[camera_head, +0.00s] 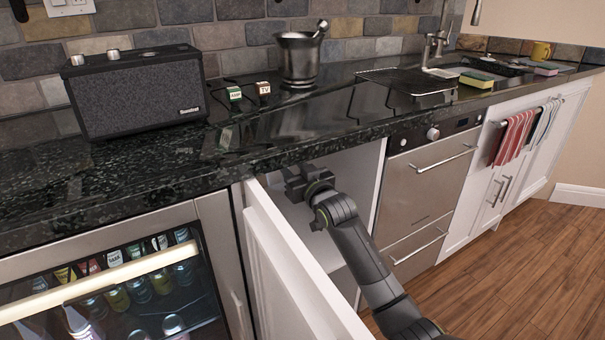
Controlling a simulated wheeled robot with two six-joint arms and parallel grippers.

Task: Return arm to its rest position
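My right arm comes in from the bottom right. Its dark gripper (297,183) is at the opening of a white under-counter cabinet (362,192), just below the counter edge and by the top of the open door (292,268). The fingers are small and dark, and I cannot tell whether they are apart or closed, or whether they touch the cabinet or door. No held object shows. My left gripper is not in view.
The dark counter (140,175) overhangs the gripper. A drinks fridge (115,275) stands left of the open door, a steel dishwasher (430,180) right of the cabinet. A speaker (135,90) and a mortar (298,58) stand on the counter. Wooden floor (520,270) is clear at right.

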